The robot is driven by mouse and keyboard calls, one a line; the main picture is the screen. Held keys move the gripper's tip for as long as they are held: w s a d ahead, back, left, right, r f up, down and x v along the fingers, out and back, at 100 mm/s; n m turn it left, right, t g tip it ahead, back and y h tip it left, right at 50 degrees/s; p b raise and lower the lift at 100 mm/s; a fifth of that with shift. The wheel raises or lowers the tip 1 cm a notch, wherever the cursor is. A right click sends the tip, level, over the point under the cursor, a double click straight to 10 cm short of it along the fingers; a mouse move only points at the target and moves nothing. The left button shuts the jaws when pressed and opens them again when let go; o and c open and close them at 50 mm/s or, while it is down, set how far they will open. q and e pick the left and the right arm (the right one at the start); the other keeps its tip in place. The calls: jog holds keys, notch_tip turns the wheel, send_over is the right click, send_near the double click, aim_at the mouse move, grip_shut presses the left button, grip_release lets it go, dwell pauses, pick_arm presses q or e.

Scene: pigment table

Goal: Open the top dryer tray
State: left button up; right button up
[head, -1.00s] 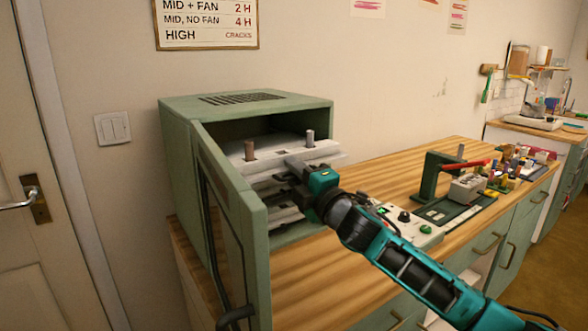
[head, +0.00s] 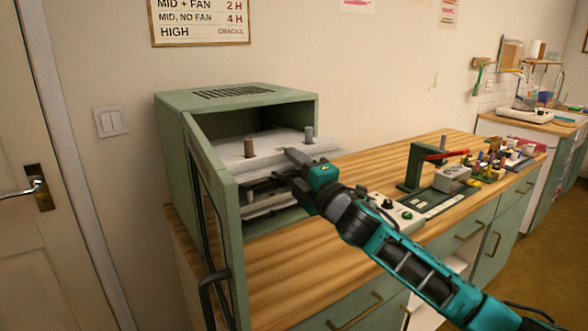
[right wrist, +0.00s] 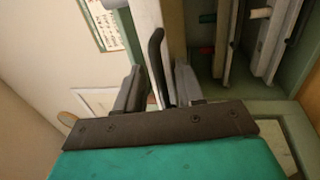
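The dryer is a green cabinet (head: 240,95) on the counter, with its door (head: 200,190) swung open to the left. Its top tray (head: 280,150) is a pale slab bearing two short posts, and its front edge sticks out past the cabinet front. My right gripper (head: 296,165) is at the front of this tray. In the right wrist view, the tray's dark handle (right wrist: 157,50) lies between the fingers of the right gripper (right wrist: 160,85). Narrow gaps seem to show beside it, but tray and gripper move together. My left gripper is out of view.
More trays (head: 265,203) sit below the top one. A control box (head: 398,216) stands on the counter to the right, beside a green stand (head: 412,165) and several small jars. The open door bounds the left side. The wooden counter (head: 290,250) in front is bare.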

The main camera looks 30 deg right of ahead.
jog(key=shift+f, duration=0.1)
dwell(0.3)
jog(key=shift+s+f, duration=0.1)
jog(key=shift+s, duration=0.2)
jog(key=b+v, duration=0.2)
jog(key=v, duration=1)
jog(key=shift+s, duration=0.15)
jog(key=shift+d, duration=0.1)
